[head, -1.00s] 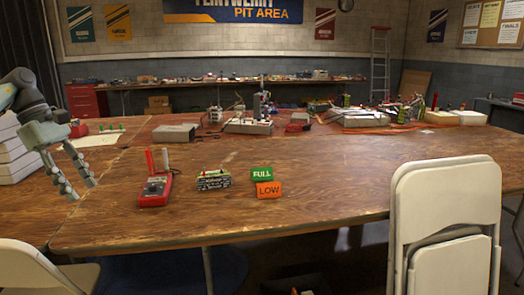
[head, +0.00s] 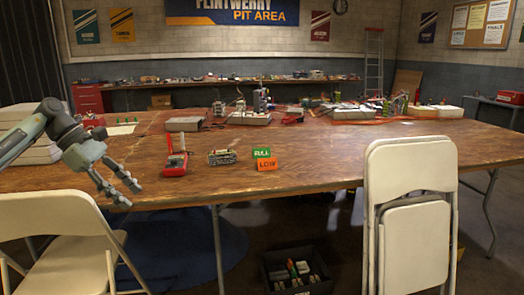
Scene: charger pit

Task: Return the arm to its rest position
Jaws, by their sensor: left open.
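My left gripper (head: 127,194) is open and empty in the head view. It hangs at the left over the table's near edge, its two fingers pointing down and to the right. My left arm comes in from the left edge. The red meter (head: 175,165) with its upright probes stands on the wooden table (head: 320,160), to the right of the gripper and apart from it. My right gripper is out of view.
A battery pack (head: 222,157), a green FULL sign (head: 263,153) and an orange LOW sign (head: 266,165) sit on the table. White folding chairs stand at the left (head: 70,235) and right (head: 412,215). A dark bin (head: 292,270) is on the floor below.

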